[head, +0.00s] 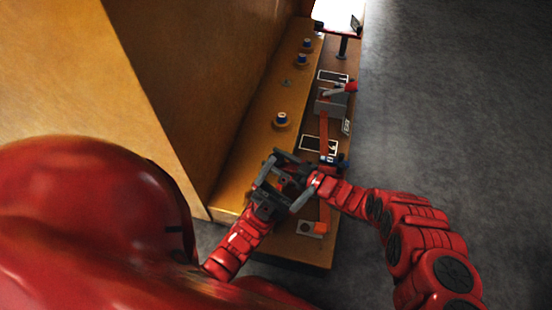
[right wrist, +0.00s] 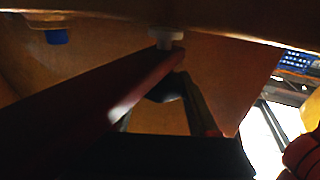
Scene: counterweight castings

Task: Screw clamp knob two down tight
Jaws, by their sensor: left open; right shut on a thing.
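A long orange-brown bench (head: 232,195) carries a row of round fittings with blue tops, at the far end (head: 307,43), just nearer (head: 301,60) and mid-bench (head: 282,119). I cannot tell which belongs to clamp knob two. My left gripper (head: 270,181) is open over the near part of the bench. My right gripper (head: 297,178) is close beside it, and the two overlap in the head view. In the right wrist view it is shut on a dark knob-like piece (right wrist: 165,88), mostly hidden. A pale round fitting (right wrist: 166,37) and a blue one (right wrist: 56,37) show above.
A tall orange-brown wall (head: 200,70) rises along the bench's left side. A grey block with a red handle (head: 330,102) and dark framed panels (head: 318,145) lie on the right side. A small pale box with an orange part (head: 311,229) sits at the near end. Grey floor is clear right.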

